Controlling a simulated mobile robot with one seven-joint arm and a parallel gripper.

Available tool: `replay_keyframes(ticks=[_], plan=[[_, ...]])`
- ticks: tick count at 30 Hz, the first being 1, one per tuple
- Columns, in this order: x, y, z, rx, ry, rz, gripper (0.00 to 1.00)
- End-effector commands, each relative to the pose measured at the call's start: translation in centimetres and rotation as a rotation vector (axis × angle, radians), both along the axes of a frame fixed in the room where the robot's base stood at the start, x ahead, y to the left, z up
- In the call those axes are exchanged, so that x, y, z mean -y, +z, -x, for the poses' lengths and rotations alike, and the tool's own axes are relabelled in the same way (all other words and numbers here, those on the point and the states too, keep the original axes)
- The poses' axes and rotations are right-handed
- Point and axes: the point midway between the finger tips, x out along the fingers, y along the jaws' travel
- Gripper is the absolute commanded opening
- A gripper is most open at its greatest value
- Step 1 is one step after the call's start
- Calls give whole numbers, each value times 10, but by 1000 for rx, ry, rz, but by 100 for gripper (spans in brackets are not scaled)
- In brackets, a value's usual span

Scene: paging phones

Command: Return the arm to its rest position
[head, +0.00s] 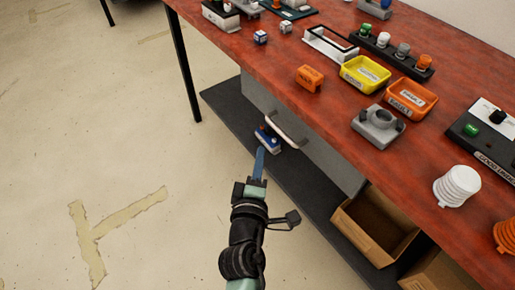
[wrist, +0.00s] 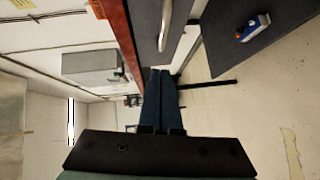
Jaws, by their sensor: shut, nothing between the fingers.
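My gripper (head: 259,163) is in the lower middle of the head view, out in front of the workbench. Its two blue fingers are together and nothing is between them. In the wrist view the gripper (wrist: 160,72) also shows shut, with its fingers side by side. In the head view the fingertips appear just below a small blue and white device (head: 268,139) on the dark lower shelf. In the wrist view that device (wrist: 253,28) is apart from the fingers, at the upper right.
The red-brown bench top (head: 285,62) holds a yellow bin (head: 364,75), an orange bin (head: 410,99) and several devices. A drawer handle (head: 287,130) juts from the grey drawer front. Cardboard boxes (head: 375,225) stand on the lower shelf (head: 235,112). The floor at left is clear apart from tape marks.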

Motion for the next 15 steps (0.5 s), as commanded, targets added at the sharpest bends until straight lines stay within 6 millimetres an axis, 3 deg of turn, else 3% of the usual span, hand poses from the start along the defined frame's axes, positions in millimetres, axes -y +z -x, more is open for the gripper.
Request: replay_keyframes(ticks=[6,15], plan=[[-6,4,41,-2,0,1,0],[-10,8,64,-1,1,0,0]])
